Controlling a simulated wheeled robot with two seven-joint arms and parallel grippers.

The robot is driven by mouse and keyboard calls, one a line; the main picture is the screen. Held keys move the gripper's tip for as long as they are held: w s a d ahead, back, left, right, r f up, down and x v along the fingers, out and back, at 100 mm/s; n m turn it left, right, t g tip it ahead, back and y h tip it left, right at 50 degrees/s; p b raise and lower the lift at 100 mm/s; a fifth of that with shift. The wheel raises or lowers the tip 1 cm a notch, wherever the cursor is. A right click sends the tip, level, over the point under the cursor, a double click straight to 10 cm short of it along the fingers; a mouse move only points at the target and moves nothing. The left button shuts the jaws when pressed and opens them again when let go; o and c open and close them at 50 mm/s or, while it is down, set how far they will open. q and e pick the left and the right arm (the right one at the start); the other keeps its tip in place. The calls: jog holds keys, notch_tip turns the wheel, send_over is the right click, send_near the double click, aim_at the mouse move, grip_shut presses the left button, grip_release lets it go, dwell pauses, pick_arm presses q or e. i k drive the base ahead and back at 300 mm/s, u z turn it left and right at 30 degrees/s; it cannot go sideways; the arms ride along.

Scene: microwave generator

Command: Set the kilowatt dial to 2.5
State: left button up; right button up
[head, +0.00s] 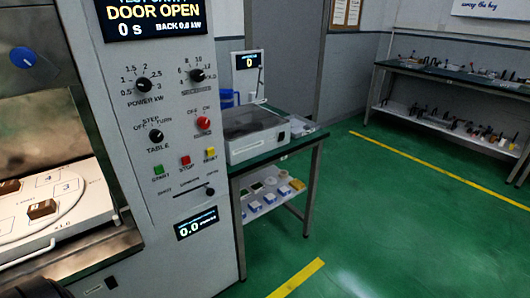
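The kilowatt dial (143,85) is a black round knob marked "POWER kW" at the upper left of the grey control panel (170,130). Its scale numbers, about 0.5 to 3, stand in an arc around it. Its pointer is too small to read surely. The display (153,17) above reads "DOOR OPEN", "0 s" and what looks like "BACK 0.8 kW". Neither gripper shows. A dark shape at the bottom left edge may be part of my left arm.
Right of the dial is a seconds dial (197,75); below are a table knob (156,135), a red knob (204,123), buttons and a slider (209,191). The open chamber holds brown blocks (41,209) on a tray. A bench (300,150) stands right; green floor is clear beyond.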

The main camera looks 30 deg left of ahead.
aim_at(144, 84)
jog(key=u, duration=1.35)
